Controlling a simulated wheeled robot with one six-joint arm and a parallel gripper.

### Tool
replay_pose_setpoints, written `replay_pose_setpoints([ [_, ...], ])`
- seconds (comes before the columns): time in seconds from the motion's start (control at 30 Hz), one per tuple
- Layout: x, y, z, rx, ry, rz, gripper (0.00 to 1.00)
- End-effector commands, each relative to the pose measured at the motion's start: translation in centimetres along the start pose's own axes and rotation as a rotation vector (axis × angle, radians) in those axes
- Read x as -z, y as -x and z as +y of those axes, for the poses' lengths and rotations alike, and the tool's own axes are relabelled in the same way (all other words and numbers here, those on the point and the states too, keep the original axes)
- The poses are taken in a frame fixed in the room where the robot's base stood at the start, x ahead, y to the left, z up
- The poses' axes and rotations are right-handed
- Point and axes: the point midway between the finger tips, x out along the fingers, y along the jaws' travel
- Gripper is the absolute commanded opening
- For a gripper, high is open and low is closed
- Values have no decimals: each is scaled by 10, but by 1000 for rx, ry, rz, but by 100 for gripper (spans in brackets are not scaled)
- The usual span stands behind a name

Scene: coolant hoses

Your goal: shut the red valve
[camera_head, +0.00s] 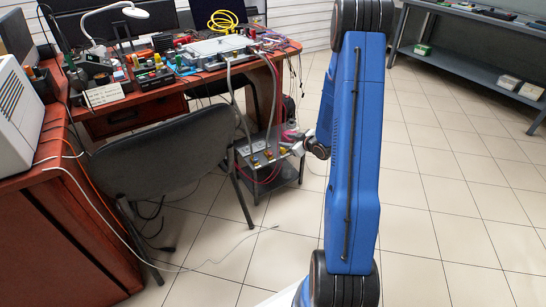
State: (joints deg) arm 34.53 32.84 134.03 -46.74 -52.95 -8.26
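A low grey unit (278,176) stands on the floor beside the desk's right end. Small yellow and red fittings (268,154) sit on its top; a red one there may be the red valve, but it is too small to tell, nor how its handle is turned. Grey hoses (232,95) run from a device on the desk down to this unit. My blue arm fills the right middle, and its dark wrist shows just right of the unit. My gripper (297,148) appears near the unit's right top edge, small and partly hidden; its fingers cannot be made out, nor whether it touches anything.
The red-brown desk (108,124) is crowded with electronics. A black chair (172,155) stands left of the unit. A loose white cable (225,258) lies on the tiles. A grey shelf (462,66) stands at the far right. The tiled floor right of my arm is clear.

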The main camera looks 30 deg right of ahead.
Motion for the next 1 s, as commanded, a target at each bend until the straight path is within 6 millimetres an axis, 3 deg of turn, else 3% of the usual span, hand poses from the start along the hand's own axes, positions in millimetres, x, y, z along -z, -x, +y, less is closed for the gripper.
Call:
replay_pose_setpoints([
  [0.03,-15,-5,-2,11,-13,20,39],
  [0.3,-68,-16,-14,61,-77,170,39],
  [0.6,-124,-9,-33,91,-187,354,39],
  [0.8,-150,2,-42,91,-253,457,39],
  [1.0,-159,8,-46,89,-282,501,39],
])
